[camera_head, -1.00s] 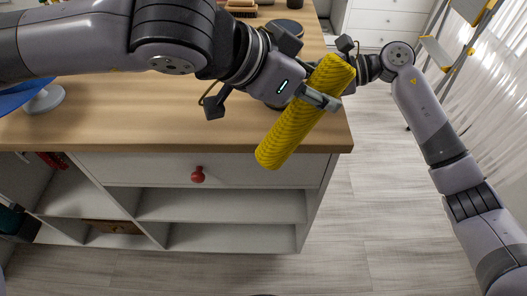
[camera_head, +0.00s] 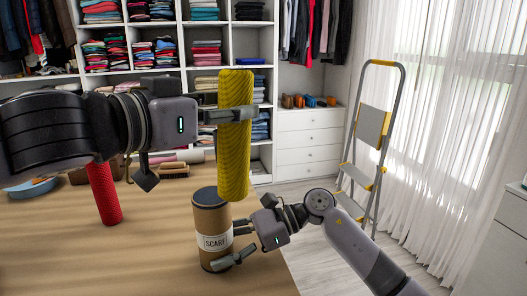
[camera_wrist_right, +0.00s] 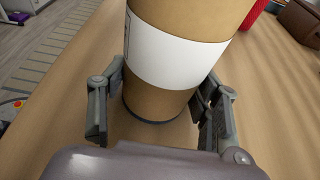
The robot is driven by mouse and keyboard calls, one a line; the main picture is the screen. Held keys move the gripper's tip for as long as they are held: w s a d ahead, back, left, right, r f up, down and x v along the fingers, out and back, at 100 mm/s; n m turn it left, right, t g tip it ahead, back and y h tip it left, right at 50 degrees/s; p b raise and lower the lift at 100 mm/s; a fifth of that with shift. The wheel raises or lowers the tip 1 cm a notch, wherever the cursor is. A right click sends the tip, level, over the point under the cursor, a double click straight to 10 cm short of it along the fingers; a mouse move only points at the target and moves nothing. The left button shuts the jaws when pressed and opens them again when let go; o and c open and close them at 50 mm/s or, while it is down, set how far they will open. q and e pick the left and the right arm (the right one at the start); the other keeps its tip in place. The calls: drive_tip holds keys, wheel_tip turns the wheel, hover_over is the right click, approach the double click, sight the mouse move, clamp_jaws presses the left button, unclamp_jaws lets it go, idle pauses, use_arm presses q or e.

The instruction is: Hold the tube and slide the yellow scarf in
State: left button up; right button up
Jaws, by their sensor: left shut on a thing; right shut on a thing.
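The yellow scarf (camera_head: 235,150) is a rolled, ribbed cylinder held upright in the head view. My left gripper (camera_head: 230,115) is shut on its upper part. The scarf's lower end is close above the tube and slightly to its right; I cannot tell whether they touch. The tube (camera_head: 212,261) is brown cardboard with a dark rim and a white "SCARF" label, standing upright on the wooden counter (camera_head: 130,260). My right gripper (camera_head: 226,246) is shut on the tube, low on its side. The right wrist view shows the tube (camera_wrist_right: 158,103) between both fingers.
A red rolled cylinder (camera_head: 104,193) stands on the counter left of the tube. A brush (camera_head: 173,171) and a blue dish (camera_head: 32,188) lie farther back. Cubby shelving (camera_head: 172,75) is behind. A stepladder (camera_head: 372,135) stands on the floor at right.

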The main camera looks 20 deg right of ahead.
use_arm(q)
drive_tip(key=w+a+r+n+t, duration=0.2)
drive_tip(key=w+a+r+t, duration=0.1)
drive_tip(key=w+a+r, duration=0.15)
wheel_tip(320, 180, down, 16)
drive_tip(key=shift+s+r+y, duration=0.15)
drive_tip(key=shift+s+y, duration=0.15)
drive_tip(key=shift+y, duration=0.1)
idle(1.7)
drive_tip(key=shift+d, duration=0.1)
drive_tip(key=o, duration=1.3)
drive_tip(key=shift+o, duration=0.2)
drive_tip(key=v, duration=1.2)
